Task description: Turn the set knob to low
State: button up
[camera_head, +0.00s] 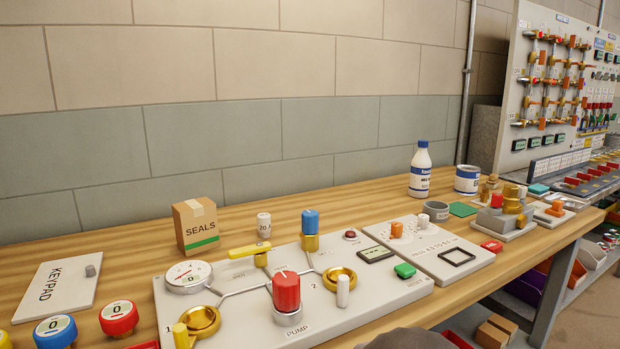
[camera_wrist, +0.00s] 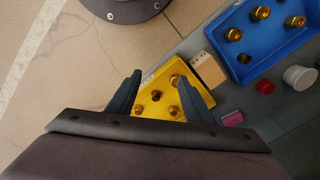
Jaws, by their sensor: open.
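No label reading "set" is legible, so I cannot tell which knob is the set knob. In the head view, a grey-white panel (camera_head: 451,268) on the bench carries an orange knob (camera_head: 397,230) and a small white knob (camera_head: 423,220). The larger panel (camera_head: 370,304) left of it carries a big red knob (camera_head: 286,291) above the word PUMP. My gripper (camera_wrist: 158,77) is open in the wrist view. A yellow tray (camera_wrist: 147,107) with brass fittings shows beyond and between its fingers; I see nothing gripped. The knobs on these panels are not visible in the wrist view.
The larger panel also has a dial gauge (camera_head: 188,275), a yellow lever (camera_head: 250,251) and a blue-topped valve (camera_head: 310,229). A SEALS box (camera_head: 197,226) and a white bottle (camera_head: 420,172) stand behind. The wrist view shows a blue tray (camera_wrist: 245,76) and tiled floor (camera_wrist: 50,70).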

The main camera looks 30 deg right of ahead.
jog(key=s+d+r+m+g+p, duration=0.1)
jog(key=s+d+r+m+p, duration=0.15)
jog(key=r+p, duration=0.65)
jog(key=s+d+r+m+g+p, duration=0.1)
jog(key=s+r+p, duration=0.3)
jog(key=r+p, duration=0.45)
jog(key=s+d+r+m+g+p, duration=0.1)
jog(key=s+d+r+m+p, duration=0.15)
jog(key=r+p, duration=0.65)
jog(key=w+a+r+n+t+p, duration=0.1)
jog(key=w+a+r+n+p, duration=0.2)
jog(key=a+r+n+p, duration=0.5)
jog(key=w+a+r+n+p, duration=0.25)
jog(key=r+p, duration=0.45)
jog(key=r, duration=0.5)
jog(key=w+a+r+n+t+p, duration=0.1)
jog(key=w+a+r+n+p, duration=0.2)
jog(key=a+r+n+p, duration=0.5)
jog(key=m+t+y+b, duration=0.3)
jog(key=m+b, duration=0.7)
jog(key=m, duration=2)
send_over(311, 213)
jog(key=s+d, duration=0.1)
jog(key=d, duration=0.1)
jog(key=f, duration=0.3)
jog(key=shift+s+a+f+n, duration=0.2)
jog(key=shift+a+f+n, duration=0.05)
jog(key=shift+f, duration=0.15)
jog(key=shift+p+x, duration=0.95)
jog(key=shift+x, duration=2.1)
